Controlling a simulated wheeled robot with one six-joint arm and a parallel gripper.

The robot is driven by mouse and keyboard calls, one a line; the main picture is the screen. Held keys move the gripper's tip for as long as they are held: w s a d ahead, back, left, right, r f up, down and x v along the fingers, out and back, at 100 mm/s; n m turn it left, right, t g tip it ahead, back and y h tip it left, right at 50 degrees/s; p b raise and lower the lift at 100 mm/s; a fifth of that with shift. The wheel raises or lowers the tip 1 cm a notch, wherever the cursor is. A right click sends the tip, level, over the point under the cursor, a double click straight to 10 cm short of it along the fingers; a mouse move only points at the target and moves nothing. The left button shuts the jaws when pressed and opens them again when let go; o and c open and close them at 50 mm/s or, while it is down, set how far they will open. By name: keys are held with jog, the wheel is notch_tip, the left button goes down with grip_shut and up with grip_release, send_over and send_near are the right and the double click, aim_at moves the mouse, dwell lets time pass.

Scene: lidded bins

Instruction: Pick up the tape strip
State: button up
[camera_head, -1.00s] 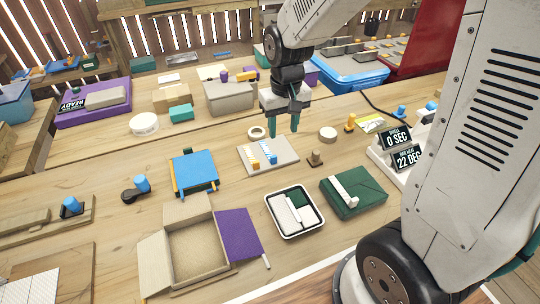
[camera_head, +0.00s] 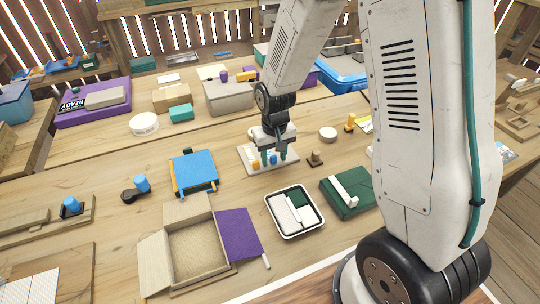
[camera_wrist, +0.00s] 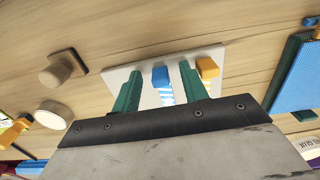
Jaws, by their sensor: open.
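A pale board (camera_head: 290,160) lies on the bench. It carries two striped tape strips, one with a blue end tab (camera_head: 273,160) and one with an orange end tab (camera_head: 255,165). My gripper (camera_head: 273,156) is open and low over the board. In the wrist view the blue-tabbed strip (camera_wrist: 166,98) lies between my two teal fingers (camera_wrist: 160,75). The orange-tabbed strip (camera_wrist: 207,68) lies just outside the right finger. I cannot tell whether the fingertips touch the board.
A small brown stamp-like block (camera_head: 315,158) stands right of the board. An open cardboard box (camera_head: 198,250), a white-rimmed tray (camera_head: 273,218) and a dark green box (camera_head: 342,205) lie nearer.

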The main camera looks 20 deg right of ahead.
jog(key=c, duration=0.9)
